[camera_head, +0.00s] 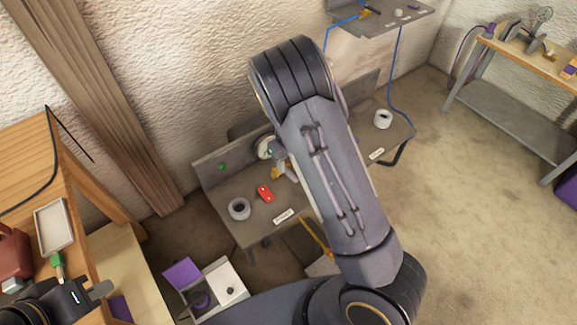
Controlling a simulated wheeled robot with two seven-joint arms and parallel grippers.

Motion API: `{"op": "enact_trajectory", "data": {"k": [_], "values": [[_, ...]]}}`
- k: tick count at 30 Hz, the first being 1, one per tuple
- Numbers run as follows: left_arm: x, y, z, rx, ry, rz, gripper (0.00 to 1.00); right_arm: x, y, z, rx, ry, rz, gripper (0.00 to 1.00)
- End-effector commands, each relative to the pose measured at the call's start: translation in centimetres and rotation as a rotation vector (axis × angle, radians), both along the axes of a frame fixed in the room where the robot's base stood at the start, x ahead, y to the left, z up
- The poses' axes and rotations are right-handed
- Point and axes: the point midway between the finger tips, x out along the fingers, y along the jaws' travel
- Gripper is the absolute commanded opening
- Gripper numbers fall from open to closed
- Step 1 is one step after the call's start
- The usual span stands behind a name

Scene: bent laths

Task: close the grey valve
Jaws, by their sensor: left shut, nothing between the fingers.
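I cannot clearly make out the grey valve. A round pale dial-like part (265,147) shows at the back of the grey bench (252,222), just left of my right arm. My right arm crosses the middle of the view and covers much of that bench. A small grey piece beside the dial may be my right gripper (281,158); its fingers are mostly hidden and I cannot tell their state. My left gripper (104,289) is shut and empty at the lower left, near the wooden table (82,225).
Another roll (383,119) lies right of my arm. A white tray (54,227) and a green-topped item (57,265) are near my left gripper. Open floor lies at the right.

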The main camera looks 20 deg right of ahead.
Motion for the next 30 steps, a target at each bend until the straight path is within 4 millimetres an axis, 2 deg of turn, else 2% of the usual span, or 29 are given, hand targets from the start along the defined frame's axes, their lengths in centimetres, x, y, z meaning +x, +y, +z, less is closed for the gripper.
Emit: {"op": "enact_trajectory", "data": {"k": [3, 9, 26, 30], "values": [[0.0, 0.0, 0.3, 0.000, 0.000, 0.000, 0.00, 0.1, 0.1, 2.3, 0.001, -0.004, 0.001, 0.38], [0.0, 0.0, 0.5, 0.000, 0.000, 0.000, 0.00, 0.0, 0.0, 4.4, 0.000, -0.001, -0.001, 0.38], [0.0, 0.0, 0.5, 0.000, 0.000, 0.000, 0.00, 0.0, 0.0, 4.6, 0.001, 0.000, 0.000, 0.38], [0.0, 0.0, 0.5, 0.000, 0.000, 0.000, 0.00, -0.7, 0.1, 5.6, 0.046, -0.007, 0.067, 0.38]]}}
